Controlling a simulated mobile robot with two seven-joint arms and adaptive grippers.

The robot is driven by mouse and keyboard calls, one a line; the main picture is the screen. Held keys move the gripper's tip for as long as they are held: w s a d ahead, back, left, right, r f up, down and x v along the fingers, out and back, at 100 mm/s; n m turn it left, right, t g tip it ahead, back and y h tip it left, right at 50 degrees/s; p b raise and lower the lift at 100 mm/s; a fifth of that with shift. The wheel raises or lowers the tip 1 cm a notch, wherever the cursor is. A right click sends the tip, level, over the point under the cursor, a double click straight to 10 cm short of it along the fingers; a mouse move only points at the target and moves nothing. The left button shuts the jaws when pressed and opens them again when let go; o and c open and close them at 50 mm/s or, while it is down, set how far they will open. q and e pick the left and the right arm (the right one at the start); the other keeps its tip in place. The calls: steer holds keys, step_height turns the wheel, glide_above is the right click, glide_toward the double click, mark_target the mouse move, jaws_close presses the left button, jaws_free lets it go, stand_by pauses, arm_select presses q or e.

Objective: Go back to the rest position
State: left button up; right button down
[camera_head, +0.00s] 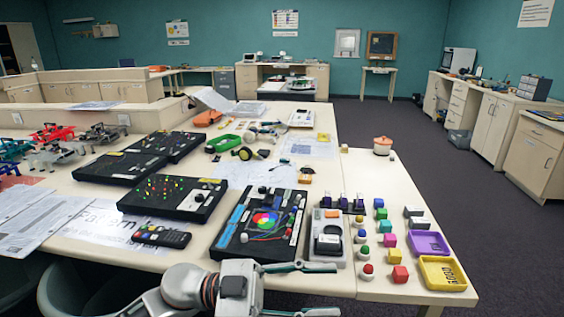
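My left gripper (337,290) is at the bottom centre, low at the near edge of the table (400,283). Its two green-grey fingers point right and stand wide apart, with nothing visible between them. My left arm comes in from the lower left. My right gripper does not show.
Beyond the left gripper lie a black board with a colour wheel (240,222), a grey tray with a black device (328,240), coloured blocks (389,240), a purple tray (428,243) and a yellow tray (442,273). A remote (161,236) lies left. Open floor (500,220) is right.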

arm_select(q)
steer(key=w+a+f+n+t+y, duration=0.1)
steer(key=w+a+f+n+t, duration=0.55)
steer(key=n+t, duration=0.75)
steer(key=w+a+f+n+t+y, duration=0.2)
steer(key=a+f+n+t+y, duration=0.35)
steer(key=a+f+y, duration=0.4)
steer(key=s+a+f+g+y, duration=0.2)
steer(key=s+f, duration=0.3)
steer(key=f, duration=0.3)
steer(key=s+a+f+n+g+y, duration=0.1)
steer(key=s+a+f+g+y, duration=0.1)
steer(key=s+a+f, duration=0.3)
steer(key=s+a+f+g+y, duration=0.2)
steer(key=s+f, duration=0.4)
steer(key=f, duration=0.5)
steer(key=shift+a+f+n+y, duration=0.4)
steer(key=shift+a+y, duration=0.15)
steer(key=shift+a, duration=0.1)
steer(key=shift+s, duration=0.1)
